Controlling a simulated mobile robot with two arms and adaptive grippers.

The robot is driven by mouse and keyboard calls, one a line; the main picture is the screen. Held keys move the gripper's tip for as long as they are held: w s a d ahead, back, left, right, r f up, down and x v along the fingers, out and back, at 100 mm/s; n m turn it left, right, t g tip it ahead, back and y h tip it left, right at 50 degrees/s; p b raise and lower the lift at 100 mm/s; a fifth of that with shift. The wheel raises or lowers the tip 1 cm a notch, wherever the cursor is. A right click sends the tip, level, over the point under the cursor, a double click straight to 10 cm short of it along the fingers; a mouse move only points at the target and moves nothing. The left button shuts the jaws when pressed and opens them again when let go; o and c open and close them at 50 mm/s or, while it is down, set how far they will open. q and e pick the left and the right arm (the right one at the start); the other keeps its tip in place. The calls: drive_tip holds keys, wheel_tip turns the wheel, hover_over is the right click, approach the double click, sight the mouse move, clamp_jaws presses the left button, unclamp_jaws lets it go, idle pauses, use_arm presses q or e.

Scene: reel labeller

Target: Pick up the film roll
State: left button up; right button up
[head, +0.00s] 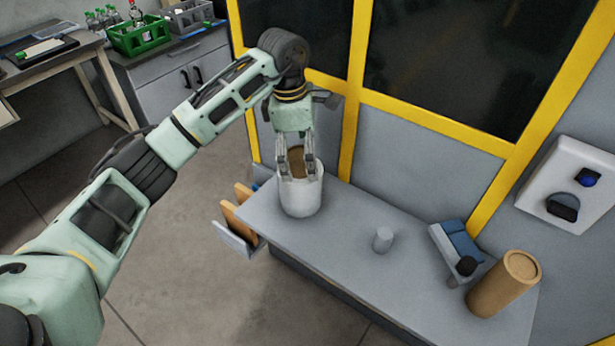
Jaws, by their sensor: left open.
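A white film roll with a brown core (301,197) stands upright on the left end of the grey bench. My left gripper (297,170) points down at its top, with its fingers apart at the upper part of the roll. The gripper is open. I cannot tell whether the fingers touch the roll. The gripper hides part of the roll's top. My right gripper is not in view.
The grey bench (345,235) also bears a small whitish cylinder (383,239), a blue and grey device (457,248) and a brown cardboard tube (503,284) at the right. A yellow-framed partition (346,130) stands close behind. A green crate (138,38) with bottles stands far left.

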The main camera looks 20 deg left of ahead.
sight(300, 198)
use_arm(q)
drive_tip(key=shift+s+a+f+p, duration=0.1)
drive_tip(key=shift+s+f+p, duration=0.1)
drive_tip(key=shift+f, duration=0.25)
drive_tip(key=shift+s+a+f+p, duration=0.1)
drive_tip(key=shift+s+f+p, duration=0.1)
drive_tip(key=shift+f, duration=0.25)
drive_tip(key=f, duration=0.1)
drive_tip(key=f+p, duration=0.1)
drive_tip(key=f, duration=0.1)
drive_tip(key=shift+w+d+f, duration=0.1)
drive_tip(key=shift+d+f, duration=0.15)
drive_tip(key=shift+d, duration=0.1)
drive_tip(key=shift+f, duration=0.25)
drive_tip(key=shift+c, duration=0.5)
drive_tip(key=c, duration=1.1)
drive_tip(key=shift+w, duration=0.1)
drive_tip(key=c, duration=0.7)
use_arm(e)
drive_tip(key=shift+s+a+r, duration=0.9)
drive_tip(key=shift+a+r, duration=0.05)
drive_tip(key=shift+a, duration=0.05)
use_arm(q)
drive_tip(key=shift+r, duration=0.1)
